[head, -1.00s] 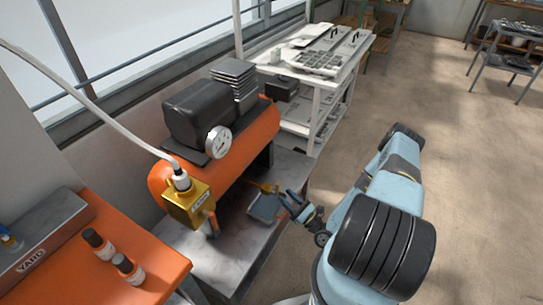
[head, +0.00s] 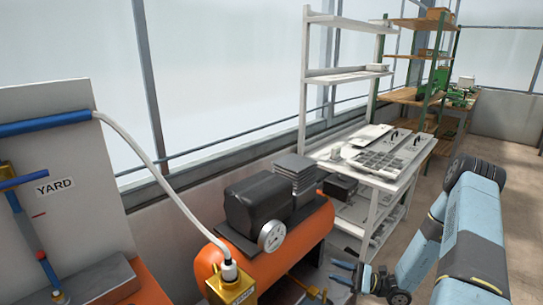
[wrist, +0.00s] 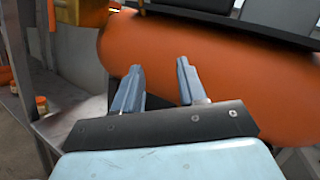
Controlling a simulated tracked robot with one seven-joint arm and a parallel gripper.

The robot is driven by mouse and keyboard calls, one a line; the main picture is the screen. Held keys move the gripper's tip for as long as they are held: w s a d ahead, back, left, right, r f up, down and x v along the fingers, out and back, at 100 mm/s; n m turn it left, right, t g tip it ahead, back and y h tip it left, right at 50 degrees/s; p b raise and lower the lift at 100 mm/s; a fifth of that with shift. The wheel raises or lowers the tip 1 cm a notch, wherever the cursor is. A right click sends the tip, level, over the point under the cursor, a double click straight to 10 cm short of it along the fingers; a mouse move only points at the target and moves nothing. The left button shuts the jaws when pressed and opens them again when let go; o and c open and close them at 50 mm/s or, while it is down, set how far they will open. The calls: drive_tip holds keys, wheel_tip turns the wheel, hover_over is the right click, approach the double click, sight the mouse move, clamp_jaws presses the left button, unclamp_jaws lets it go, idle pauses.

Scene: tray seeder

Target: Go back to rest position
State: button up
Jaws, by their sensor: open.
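My gripper (head: 343,273) is at the lower middle of the head view, to the right of the orange compressor tank (head: 318,226). In the wrist view my gripper (wrist: 159,82) shows two blue-grey fingers standing apart, with nothing between them. The orange tank (wrist: 200,75) fills the view behind the fingertips. My light-blue arm reaches in from the right of the head view.
A black motor and a round gauge (head: 271,236) sit on the tank. A brass-coloured box (head: 232,290) with a white hose (head: 150,160) stands at its left. A white shelf rack (head: 372,178) with trays stands behind. A board marked YARD (head: 75,200) is at left.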

drive_tip(key=s+a+r+n+g+h, duration=0.1)
drive_tip(key=s+r+n+g+h, duration=0.2)
drive_tip(key=r, duration=0.5)
drive_tip(key=s+a+r+n+g+h, duration=0.1)
drive_tip(key=s+r+n+g+h, duration=0.15)
drive_tip(key=r+n+h, duration=0.4)
drive_tip(key=s+a+r+n+g+h, duration=0.15)
drive_tip(key=r+g, duration=0.25)
drive_tip(key=r, duration=0.6)
drive_tip(key=s+d+r+n+t+h, duration=0.2)
drive_tip(key=s+r+t+h, duration=0.2)
drive_tip(key=s+r, duration=0.4)
drive_tip(key=s+d+r+n+t+h, duration=0.2)
drive_tip(key=s+r+t+h, duration=0.3)
drive_tip(key=s+r, duration=0.3)
wheel_tip(320, 180, up, 4)
drive_tip(key=shift+d+r+n+t, duration=0.15)
drive_tip(key=shift+r+n+t, duration=0.1)
drive_tip(key=shift+n+t, duration=0.35)
